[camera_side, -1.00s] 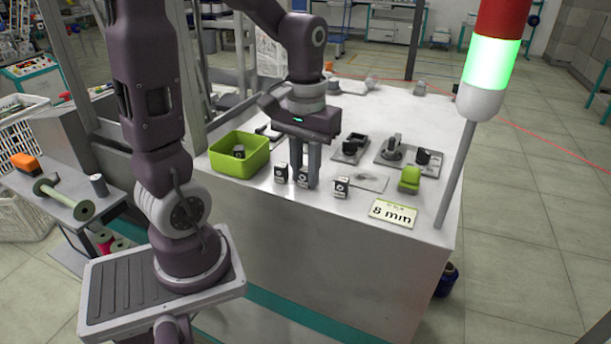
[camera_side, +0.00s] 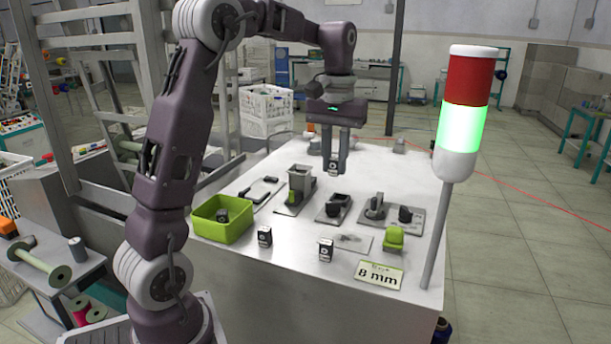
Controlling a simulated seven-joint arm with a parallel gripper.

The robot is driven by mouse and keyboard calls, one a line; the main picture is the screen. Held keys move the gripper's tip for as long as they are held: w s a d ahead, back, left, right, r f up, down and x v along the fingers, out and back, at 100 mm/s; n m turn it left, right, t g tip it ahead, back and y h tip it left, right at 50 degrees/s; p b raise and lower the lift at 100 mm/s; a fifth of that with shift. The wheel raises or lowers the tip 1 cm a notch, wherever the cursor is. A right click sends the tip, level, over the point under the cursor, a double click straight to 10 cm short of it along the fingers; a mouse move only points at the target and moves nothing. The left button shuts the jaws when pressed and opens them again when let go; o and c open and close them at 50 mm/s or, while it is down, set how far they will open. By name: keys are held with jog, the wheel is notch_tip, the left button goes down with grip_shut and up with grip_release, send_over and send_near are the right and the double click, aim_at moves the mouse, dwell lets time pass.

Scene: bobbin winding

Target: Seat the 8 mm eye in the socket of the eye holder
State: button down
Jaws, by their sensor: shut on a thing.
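My gripper (camera_side: 340,170) is shut on a small dark eye block (camera_side: 335,168) with a pale marked face. It holds the eye in the air over the back part of the white table. Two similar eye blocks stand at the front, one on the left (camera_side: 265,237) and one on the right (camera_side: 326,250). A sign (camera_side: 381,275) reading "8 mm" lies at the front right. A low fixture with a dark hollow block (camera_side: 336,205) stands in front of and below my gripper. I cannot tell for sure whether it is the eye holder. The held eye is apart from every fixture.
A taller grey fixture with a green part (camera_side: 299,186) stands left of my gripper. A plate with a clamp and black knob (camera_side: 378,212) is to the right. A green bin (camera_side: 210,233), a green block (camera_side: 394,239) and a signal lamp pole (camera_side: 437,240) border the table.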

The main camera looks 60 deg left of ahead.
jog(key=w, duration=0.1)
jog(key=w+a+f, duration=0.2)
jog(key=shift+w, duration=0.1)
jog(key=shift+f, duration=2.05)
jog(key=shift+d+f, duration=0.1)
jog(key=shift+f, duration=0.4)
